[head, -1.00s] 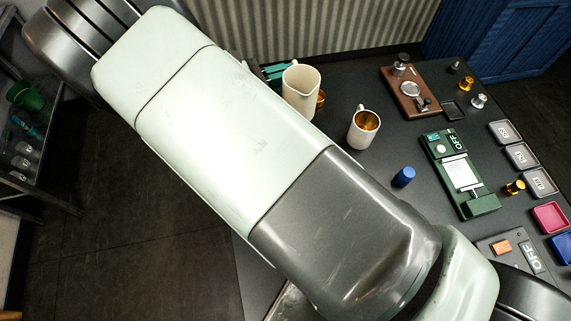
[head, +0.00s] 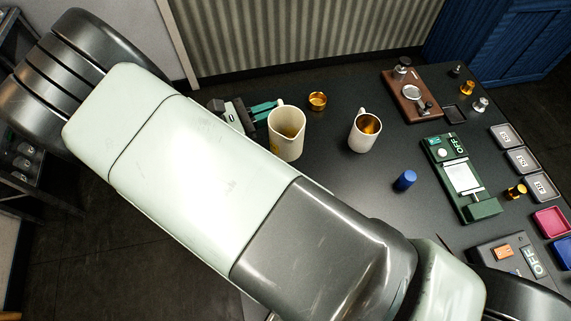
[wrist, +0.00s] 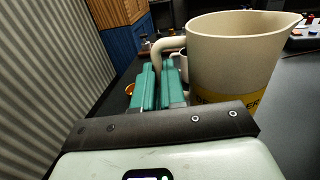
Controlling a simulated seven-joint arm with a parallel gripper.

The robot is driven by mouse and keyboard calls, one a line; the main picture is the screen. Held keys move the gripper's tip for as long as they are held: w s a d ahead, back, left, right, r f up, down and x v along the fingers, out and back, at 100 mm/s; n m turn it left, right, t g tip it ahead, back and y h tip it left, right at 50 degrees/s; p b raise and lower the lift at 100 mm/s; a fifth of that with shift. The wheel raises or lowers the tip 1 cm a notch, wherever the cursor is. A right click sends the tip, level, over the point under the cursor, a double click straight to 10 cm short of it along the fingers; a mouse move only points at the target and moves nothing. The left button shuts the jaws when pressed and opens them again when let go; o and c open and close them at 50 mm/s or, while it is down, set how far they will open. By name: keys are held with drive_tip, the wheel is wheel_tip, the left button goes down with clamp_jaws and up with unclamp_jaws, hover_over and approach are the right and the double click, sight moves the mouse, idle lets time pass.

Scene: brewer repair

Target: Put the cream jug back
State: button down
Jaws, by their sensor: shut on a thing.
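The cream jug (head: 286,140) is upright, left of the white mug in the head view, with its handle towards my gripper. In the wrist view the jug (wrist: 232,58) fills the right side, with a yellow band low on it and a spout at the right. My gripper (head: 264,110) has teal fingers, which also show in the wrist view (wrist: 157,85). They are shut on the jug's handle (wrist: 172,45). The jug's base is hidden in the wrist view, and I cannot tell whether it touches the table.
A white mug (head: 365,133) with a golden inside stands right of the jug. A small gold cup (head: 317,100) stands behind. A blue cylinder (head: 405,180), green scale (head: 463,178) and brown board (head: 408,97) lie further right. Dark table (head: 340,195) is bare between jug and blue cylinder.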

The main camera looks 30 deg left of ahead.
wheel_tip(320, 180, down, 10)
drive_tip(key=shift+f, duration=0.1)
idle(0.4)
drive_tip(key=c, duration=1.2)
unclamp_jaws()
drive_tip(key=shift+f, duration=0.1)
